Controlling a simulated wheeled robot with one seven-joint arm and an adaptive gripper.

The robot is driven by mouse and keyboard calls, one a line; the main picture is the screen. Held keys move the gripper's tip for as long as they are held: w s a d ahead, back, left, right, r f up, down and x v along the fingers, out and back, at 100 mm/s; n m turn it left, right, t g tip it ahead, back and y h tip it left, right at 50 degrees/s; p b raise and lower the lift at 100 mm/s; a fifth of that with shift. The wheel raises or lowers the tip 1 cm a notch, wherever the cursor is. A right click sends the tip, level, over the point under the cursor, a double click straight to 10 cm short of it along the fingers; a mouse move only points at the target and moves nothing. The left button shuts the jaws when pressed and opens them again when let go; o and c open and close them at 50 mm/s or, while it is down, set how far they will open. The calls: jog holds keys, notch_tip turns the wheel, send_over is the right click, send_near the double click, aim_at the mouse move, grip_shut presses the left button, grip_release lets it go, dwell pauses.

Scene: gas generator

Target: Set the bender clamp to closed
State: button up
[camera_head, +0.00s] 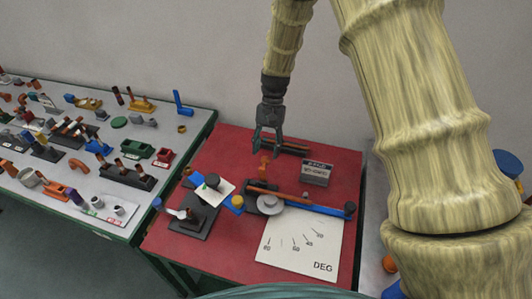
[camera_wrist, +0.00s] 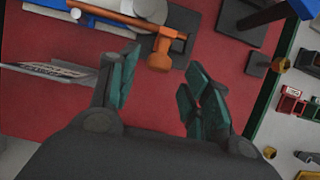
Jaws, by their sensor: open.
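The pipe bender stands on the red table. It has a grey round former (camera_head: 270,204), a long blue arm (camera_head: 318,208) and a copper rod across it. An orange upright piece (camera_head: 264,166), which looks like the bender clamp, rises at its back; in the wrist view this orange clamp (camera_wrist: 160,52) has a knob-like end beside a grey disc. I cannot tell its exact setting. My gripper (camera_head: 268,138) is open and empty, above and just behind the clamp. In the wrist view its teal fingers (camera_wrist: 163,88) are spread, apart from the clamp.
A white DEG card (camera_head: 300,250) lies in front of the bender. A small labelled grey block (camera_head: 317,173) stands to the right, and dark bars with rods (camera_head: 290,147) lie behind. A side table (camera_head: 75,190) at left is crowded with parts. The front left holds a dark fixture (camera_head: 195,222).

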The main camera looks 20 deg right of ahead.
aim_at(264, 169)
jog(key=shift+p+x, duration=0.35)
jog(key=shift+x, duration=1.35)
jog(key=shift+d, duration=0.1)
grip_shut()
